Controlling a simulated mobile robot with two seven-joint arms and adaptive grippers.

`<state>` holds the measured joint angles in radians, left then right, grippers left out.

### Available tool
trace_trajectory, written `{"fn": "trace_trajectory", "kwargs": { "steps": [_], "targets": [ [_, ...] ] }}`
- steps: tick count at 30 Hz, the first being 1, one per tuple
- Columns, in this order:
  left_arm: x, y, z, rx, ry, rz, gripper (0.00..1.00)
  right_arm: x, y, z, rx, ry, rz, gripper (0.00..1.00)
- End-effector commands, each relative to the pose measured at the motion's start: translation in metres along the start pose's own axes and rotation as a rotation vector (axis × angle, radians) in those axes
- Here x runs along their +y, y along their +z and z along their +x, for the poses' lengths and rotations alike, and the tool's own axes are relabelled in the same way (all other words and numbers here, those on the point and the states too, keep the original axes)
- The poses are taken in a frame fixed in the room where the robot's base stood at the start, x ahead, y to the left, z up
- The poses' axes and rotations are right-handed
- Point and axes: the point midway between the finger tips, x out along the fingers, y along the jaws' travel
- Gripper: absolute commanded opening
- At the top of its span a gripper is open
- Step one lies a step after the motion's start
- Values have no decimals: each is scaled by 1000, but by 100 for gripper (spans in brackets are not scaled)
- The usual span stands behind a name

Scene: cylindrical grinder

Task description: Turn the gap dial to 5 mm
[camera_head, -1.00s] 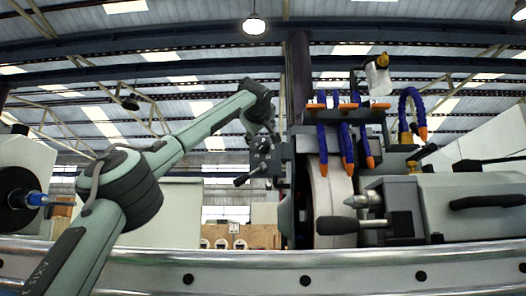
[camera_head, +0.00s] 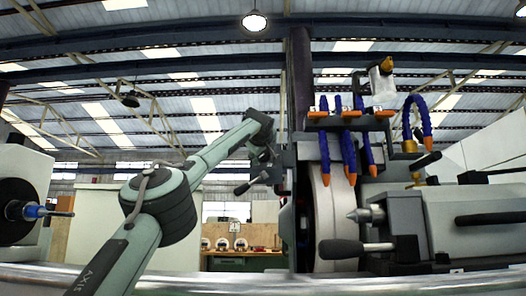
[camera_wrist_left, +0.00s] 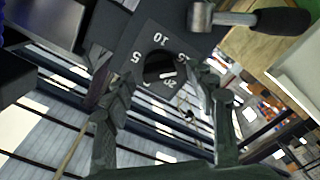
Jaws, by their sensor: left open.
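The gap dial shows in the left wrist view as a dark plate (camera_wrist_left: 128,62) with white numbers, of which 5, 10, 15 and 20 can be read. Its round black knob (camera_wrist_left: 157,66) sits in the middle, with a short white mark on its lower right part; which number this mark points at I cannot tell for sure. My left gripper (camera_wrist_left: 155,97) is open, its two fingers on either side of the knob in the picture. Whether they touch it I cannot tell. In the head view my left gripper (camera_head: 263,157) is small, beside the grinder's dark front. My right gripper is not in view.
A lever with a black grip (camera_wrist_left: 280,20) sticks out close to the dial. In the head view, blue coolant hoses (camera_head: 326,155), the grinding wheel (camera_head: 328,215) and a black-handled lever (camera_head: 345,248) stand right of my arm. A metal rail (camera_head: 210,283) runs along the front.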

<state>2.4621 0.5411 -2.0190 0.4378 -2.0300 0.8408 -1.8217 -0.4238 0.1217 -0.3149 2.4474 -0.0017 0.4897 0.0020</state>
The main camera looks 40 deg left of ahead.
Motion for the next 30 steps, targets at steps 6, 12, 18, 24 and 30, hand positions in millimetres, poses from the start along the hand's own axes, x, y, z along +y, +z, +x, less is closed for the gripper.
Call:
{"fn": "trace_trajectory", "kwargs": {
  "steps": [6, 12, 18, 24, 30],
  "targets": [
    [0, 0, 0, 0, 0, 0, 42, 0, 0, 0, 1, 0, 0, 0],
    [0, 0, 0, 0, 0, 0, 17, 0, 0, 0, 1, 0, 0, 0],
    [0, 0, 0, 0, 0, -2, 6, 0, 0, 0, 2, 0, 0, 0],
    [0, 0, 0, 0, 0, -39, 6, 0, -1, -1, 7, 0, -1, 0],
    [-1, 1, 0, 0, -1, -147, 6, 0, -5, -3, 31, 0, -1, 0]
  ]
}}
